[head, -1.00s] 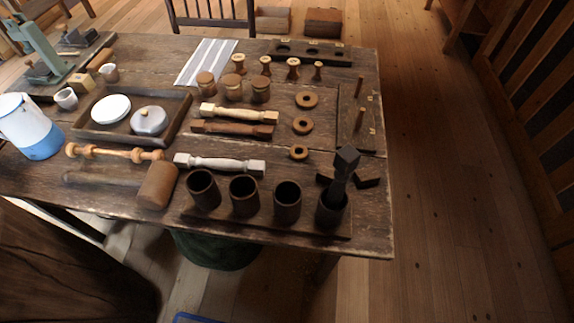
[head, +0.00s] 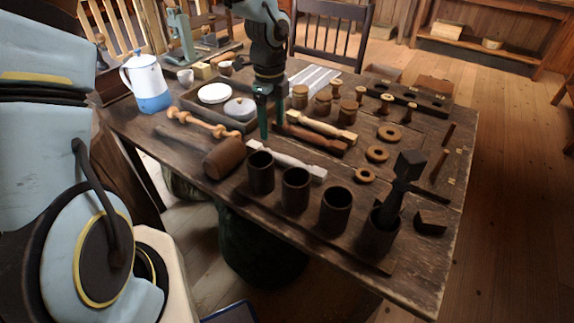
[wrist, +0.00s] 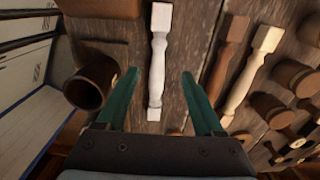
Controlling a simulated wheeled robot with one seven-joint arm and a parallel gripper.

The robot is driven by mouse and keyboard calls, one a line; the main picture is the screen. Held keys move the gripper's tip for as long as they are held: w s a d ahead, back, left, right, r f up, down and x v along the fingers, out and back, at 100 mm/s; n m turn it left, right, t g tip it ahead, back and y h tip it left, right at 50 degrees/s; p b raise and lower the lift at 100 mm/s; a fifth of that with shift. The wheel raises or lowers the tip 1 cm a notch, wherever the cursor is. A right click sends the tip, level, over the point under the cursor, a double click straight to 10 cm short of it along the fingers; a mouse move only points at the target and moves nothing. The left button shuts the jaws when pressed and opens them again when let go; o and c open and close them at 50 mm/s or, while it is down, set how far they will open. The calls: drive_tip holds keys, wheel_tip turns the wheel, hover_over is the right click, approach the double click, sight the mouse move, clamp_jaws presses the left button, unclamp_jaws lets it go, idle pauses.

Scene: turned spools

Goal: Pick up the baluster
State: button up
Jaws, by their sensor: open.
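A whitish baluster (head: 291,161) with square ends lies on the table behind the row of dark cups. In the wrist view the same white baluster (wrist: 158,50) runs lengthwise between my fingers. A pale wood baluster (head: 322,126) and a dark brown baluster (head: 312,139) lie beyond it, side by side. A darker square-ended piece (head: 401,184) stands upright in the rightmost cup. My gripper (head: 271,130) points down with green fingers apart, near the white baluster's left end. My gripper is open and empty, and the fingers appear above the baluster; the exact height is unclear.
Several dark cups (head: 296,190) line the near edge. A mallet (head: 224,158) and a turned spindle (head: 205,123) lie to the left. A tray (head: 187,97) holds a plate and a lidded dish. Wooden rings (head: 377,153) and small jars (head: 323,104) stand to the right.

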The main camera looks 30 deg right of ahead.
sight(274, 152)
wheel_tip(274, 152, down, 4)
drive_tip(key=shift+a, duration=0.1)
drive_tip(key=f, duration=0.1)
drive_tip(key=f+p, duration=0.1)
drive_tip(key=f, duration=0.2)
drive_tip(key=shift+s, duration=0.35)
drive_tip(key=shift+f, duration=0.6)
clamp_jaws()
